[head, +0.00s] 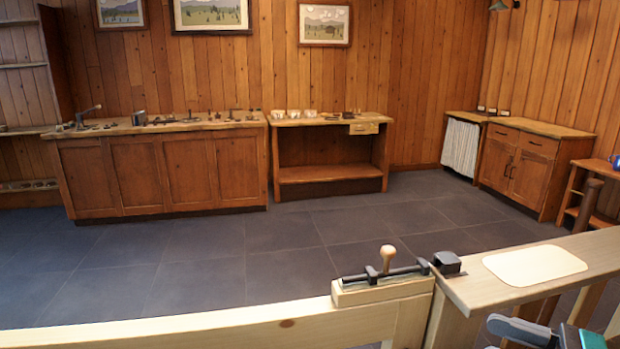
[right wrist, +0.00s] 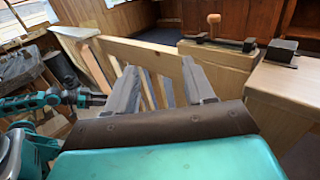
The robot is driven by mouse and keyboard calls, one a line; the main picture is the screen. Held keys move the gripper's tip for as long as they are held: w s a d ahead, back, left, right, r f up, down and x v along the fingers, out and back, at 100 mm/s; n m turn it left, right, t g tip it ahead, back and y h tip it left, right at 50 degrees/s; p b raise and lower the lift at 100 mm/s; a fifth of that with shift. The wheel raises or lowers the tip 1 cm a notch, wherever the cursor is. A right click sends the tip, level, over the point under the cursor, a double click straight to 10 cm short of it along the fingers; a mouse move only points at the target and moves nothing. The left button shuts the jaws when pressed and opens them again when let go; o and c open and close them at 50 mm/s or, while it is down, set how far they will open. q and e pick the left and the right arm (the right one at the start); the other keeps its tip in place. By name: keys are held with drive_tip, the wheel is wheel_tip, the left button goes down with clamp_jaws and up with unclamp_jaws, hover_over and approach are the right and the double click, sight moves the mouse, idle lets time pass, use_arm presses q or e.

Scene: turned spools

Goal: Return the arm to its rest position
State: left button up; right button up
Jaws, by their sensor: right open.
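My right gripper (right wrist: 160,66) is open, with its two grey fingers spread and nothing between them. Only part of it shows in the head view, at the bottom right corner by the counter's near edge. In the right wrist view its fingers point toward a pale wooden gate (right wrist: 140,52), whose top rail (head: 215,330) also crosses the bottom of the head view. My left gripper is not visible in the head view. A teal and dark arm part of mine shows at the left of the right wrist view.
A dark bolt (head: 385,272) with a wooden knob (head: 388,252) sits on the gate's end. A black catch (head: 447,262) is on the adjoining counter (head: 475,290), beside a pale mat (head: 534,266). A workbench (head: 160,175) lines the back wall. The dark floor beyond the gate is clear.

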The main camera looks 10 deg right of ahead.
drive_tip(key=w+f+m+t+h+p, duration=0.15)
drive_tip(key=f+m+t+h, duration=0.3)
drive_tip(key=m, duration=0.85)
drive_tip(key=w+f+m+t+h, duration=0.25)
drive_tip(key=f+m+h, duration=0.25)
drive_tip(key=m, duration=0.8)
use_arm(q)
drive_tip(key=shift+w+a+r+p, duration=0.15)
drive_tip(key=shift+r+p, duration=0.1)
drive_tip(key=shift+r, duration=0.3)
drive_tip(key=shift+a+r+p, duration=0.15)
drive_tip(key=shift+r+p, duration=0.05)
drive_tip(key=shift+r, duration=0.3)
use_arm(e)
drive_tip(key=s+a+f+m+g+h, duration=0.1)
drive_tip(key=s+a+f+m+g, duration=0.2)
drive_tip(key=a+f+m, duration=0.3)
drive_tip(key=s+a+f+m+g+h, duration=0.1)
drive_tip(key=s+a+f+m+g, duration=0.3)
drive_tip(key=f+m, duration=0.6)
drive_tip(key=shift+s+a+f+m+g, duration=0.2)
drive_tip(key=shift+a+f+m+g, duration=0.3)
drive_tip(key=shift+a, duration=0.4)
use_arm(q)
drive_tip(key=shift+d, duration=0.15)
use_arm(e)
drive_tip(key=shift+r, duration=0.2)
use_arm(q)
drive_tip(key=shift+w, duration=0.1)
